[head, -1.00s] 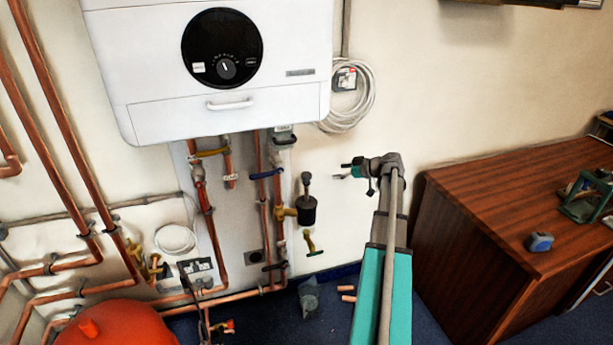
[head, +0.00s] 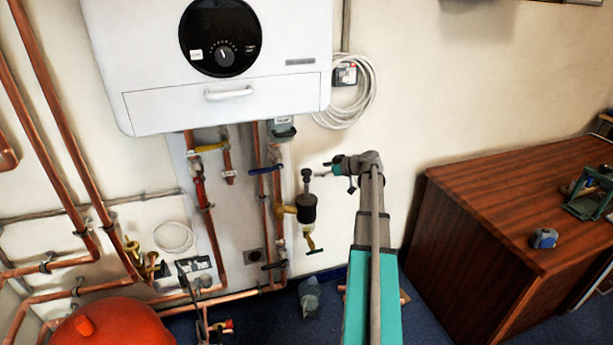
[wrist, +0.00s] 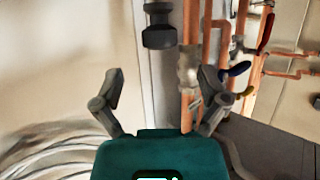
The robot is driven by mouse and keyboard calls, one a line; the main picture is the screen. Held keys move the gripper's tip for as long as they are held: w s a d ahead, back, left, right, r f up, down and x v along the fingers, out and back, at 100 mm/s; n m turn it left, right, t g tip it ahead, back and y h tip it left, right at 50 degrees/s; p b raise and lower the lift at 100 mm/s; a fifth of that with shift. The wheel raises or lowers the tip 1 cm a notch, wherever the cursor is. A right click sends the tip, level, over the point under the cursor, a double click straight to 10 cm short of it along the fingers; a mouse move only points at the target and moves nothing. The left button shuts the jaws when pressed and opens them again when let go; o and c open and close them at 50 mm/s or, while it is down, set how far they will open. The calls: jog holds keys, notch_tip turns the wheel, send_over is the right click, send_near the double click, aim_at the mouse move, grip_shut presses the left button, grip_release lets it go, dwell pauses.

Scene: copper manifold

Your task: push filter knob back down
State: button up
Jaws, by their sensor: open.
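The filter is a black cylinder (head: 306,208) on a brass fitting, with its dark knob (head: 307,174) standing above it on a thin stem. The knob (wrist: 160,38) also shows at the top middle of the wrist view, ahead of the fingertips. My gripper (head: 323,170) is just right of the knob at about its height in the head view. In the wrist view my gripper (wrist: 160,85) has its fingers spread wide, with nothing between them. A gap shows between fingers and knob; I cannot tell any contact.
Copper pipes (head: 209,225) run left of the filter, and a blue-handled valve (head: 266,170) is close by. The white boiler (head: 215,115) hangs above, with a coiled cable (head: 345,100) at its right. A wooden cabinet (head: 460,250) stands right of my arm. Bare wall lies between.

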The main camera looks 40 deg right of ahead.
aim_at(310, 171)
jog(key=b+x, duration=0.2)
jog(key=x, duration=0.4)
jog(key=shift+w+a+f, duration=0.1)
jog(key=shift+w+f, duration=0.05)
grip_shut()
dwell(0.4)
